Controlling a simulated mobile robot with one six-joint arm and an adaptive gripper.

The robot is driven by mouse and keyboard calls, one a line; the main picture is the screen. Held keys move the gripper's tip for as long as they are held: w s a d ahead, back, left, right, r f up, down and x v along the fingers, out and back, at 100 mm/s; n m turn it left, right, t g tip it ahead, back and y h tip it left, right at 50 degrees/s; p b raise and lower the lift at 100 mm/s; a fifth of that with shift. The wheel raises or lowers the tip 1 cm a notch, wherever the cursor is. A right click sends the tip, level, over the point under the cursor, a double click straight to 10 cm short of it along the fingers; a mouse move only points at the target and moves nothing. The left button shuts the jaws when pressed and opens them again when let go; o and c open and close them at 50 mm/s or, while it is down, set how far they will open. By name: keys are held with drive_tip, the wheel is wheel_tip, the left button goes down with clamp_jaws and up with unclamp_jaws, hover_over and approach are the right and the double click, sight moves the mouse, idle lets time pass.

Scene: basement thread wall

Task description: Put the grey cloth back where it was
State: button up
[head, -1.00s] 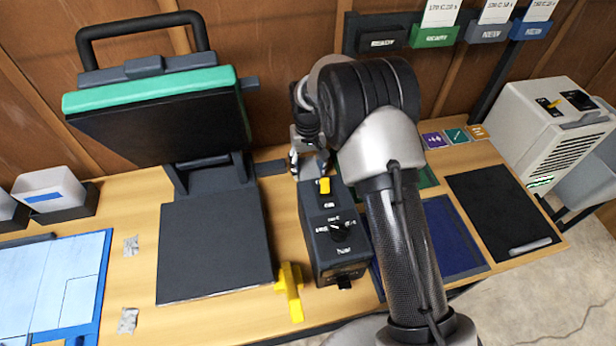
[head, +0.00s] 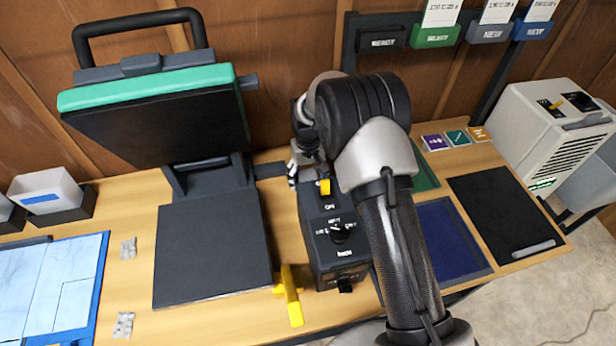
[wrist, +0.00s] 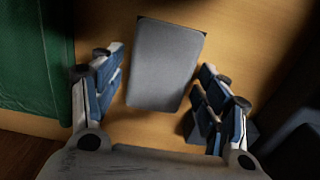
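In the wrist view a flat grey rectangle (wrist: 165,65) lies on the wooden bench between my fingers. It may be the grey cloth folded, but its material is hard to tell. My gripper (wrist: 160,62) is open, with one finger on each side of it and a gap to both. In the head view my gripper (head: 302,168) is at the back of the bench, behind the black switch box (head: 335,235). My arm hides much of that area, and the grey rectangle cannot be made out there.
A green mat (wrist: 30,55) lies left of my fingers in the wrist view. A black press with a teal-edged raised lid (head: 150,90) stands left, with a yellow handle (head: 290,295) at its front. Two small grey crumpled patches (head: 128,248) lie further left. A blue mat (head: 450,240) lies right.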

idle(0.3)
wheel_tip(320, 180, up, 12)
drive_tip(key=p, duration=0.4)
drive_tip(key=shift+r, duration=0.25)
wheel_tip(320, 180, up, 11)
drive_tip(key=t, duration=0.1)
hover_over(308, 179)
drive_tip(key=s+d, duration=0.4)
drive_tip(key=d, duration=0.1)
drive_tip(key=s+d+r+m+t, duration=0.1)
drive_tip(key=s+d+r, duration=0.2)
drive_tip(key=s+r, duration=0.15)
drive_tip(key=s+d+r+m, duration=0.1)
drive_tip(key=s+d+r, duration=0.1)
drive_tip(key=s+r, duration=0.3)
drive_tip(key=s+d+t, duration=0.1)
drive_tip(key=s+d, duration=0.1)
drive_tip(key=s, duration=0.5)
drive_tip(key=s+d+r, duration=0.1)
drive_tip(key=s+d, duration=0.1)
drive_tip(key=s, duration=0.5)
drive_tip(key=s+d+r+m+t, duration=0.1)
drive_tip(key=s+d, duration=0.1)
drive_tip(key=s, duration=0.5)
drive_tip(key=shift+d+r+t, duration=0.15)
drive_tip(key=shift+d+t, duration=0.15)
drive_tip(key=shift+d, duration=0.1)
drive_tip(key=shift+w, duration=0.1)
drive_tip(key=shift+c, duration=0.5)
